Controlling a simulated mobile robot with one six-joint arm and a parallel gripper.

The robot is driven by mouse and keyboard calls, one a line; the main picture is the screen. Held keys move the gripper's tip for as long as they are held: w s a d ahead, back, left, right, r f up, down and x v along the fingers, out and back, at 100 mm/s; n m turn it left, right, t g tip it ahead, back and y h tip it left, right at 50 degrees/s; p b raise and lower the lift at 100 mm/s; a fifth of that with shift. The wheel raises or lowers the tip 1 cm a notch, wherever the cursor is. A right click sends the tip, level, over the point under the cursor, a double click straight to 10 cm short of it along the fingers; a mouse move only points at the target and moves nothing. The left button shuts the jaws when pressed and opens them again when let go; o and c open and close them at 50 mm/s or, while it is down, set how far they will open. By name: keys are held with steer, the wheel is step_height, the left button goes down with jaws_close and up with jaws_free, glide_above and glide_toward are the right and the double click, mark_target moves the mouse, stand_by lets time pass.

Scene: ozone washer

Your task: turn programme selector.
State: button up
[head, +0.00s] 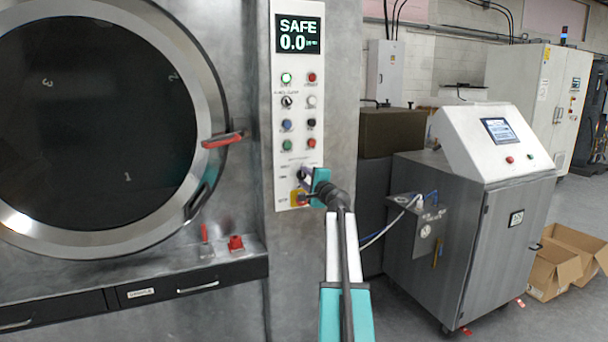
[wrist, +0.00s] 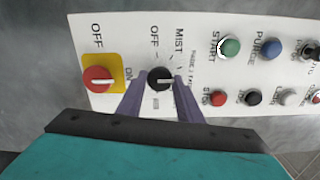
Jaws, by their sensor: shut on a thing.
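The programme selector is a small black knob (wrist: 160,77) with a pale pointer mark, on the white control panel (wrist: 205,20). Labels reading OFF and MIST stand beside it in the wrist view. My gripper (wrist: 158,90) has its two purple fingers on either side of the knob and is shut on it. In the head view my gripper (head: 305,176) is at the lower part of the panel and hides most of the knob. The exact setting of the pointer is hard to read.
A red switch on a yellow plate (wrist: 97,78) sits close beside the knob. Several buttons, including a green one (wrist: 229,47), lie on the other side. The display (head: 299,34) reads SAFE 0.0. A round door (head: 209,95) with a red handle is left; a grey cabinet (head: 500,240) stands right.

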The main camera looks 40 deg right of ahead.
steer(key=m+p, duration=0.2)
steer(key=m, duration=0.2)
steer(key=shift+r, duration=0.1)
stand_by(0.3)
steer(key=o, duration=1)
steer(key=shift+s, duration=0.1)
steer(key=shift+b+v, duration=1)
steer(key=shift+v, duration=5.8)
